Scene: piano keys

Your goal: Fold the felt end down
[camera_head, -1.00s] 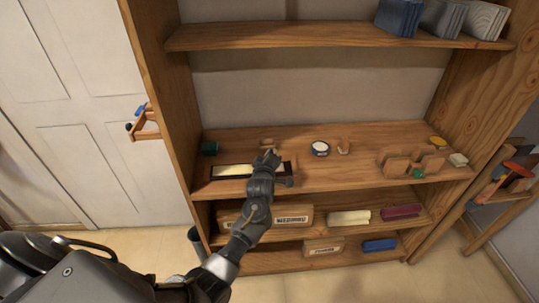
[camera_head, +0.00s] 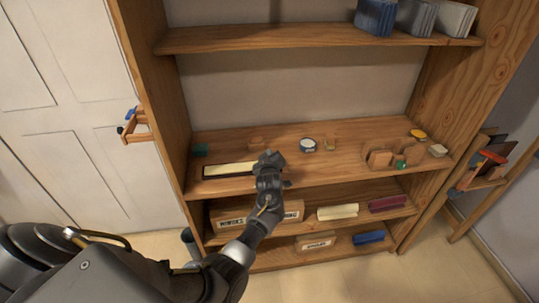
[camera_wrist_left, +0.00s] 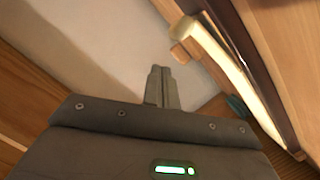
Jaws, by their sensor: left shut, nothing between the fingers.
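A long pale cream strip (camera_head: 230,169), which looks like the felt, lies along a dark narrow frame on the middle shelf. In the left wrist view the strip (camera_wrist_left: 218,53) runs down the upper right beside its dark edge, slightly curved. My left gripper (camera_head: 270,157) is at the strip's right end and hides that end in the head view. In the left wrist view the gripper's fingers (camera_wrist_left: 161,72) are shut, empty and apart from the strip. I cannot tell its height above the shelf. My right gripper is not in view.
Small wooden blocks (camera_head: 257,142), a round tin (camera_head: 307,145) and a wooden rack (camera_head: 380,158) stand on the middle shelf (camera_head: 340,170). A green item (camera_head: 200,149) is at its left end. The upper shelf (camera_head: 300,37) overhangs behind. Boxes and rolled cloths fill the lower shelves.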

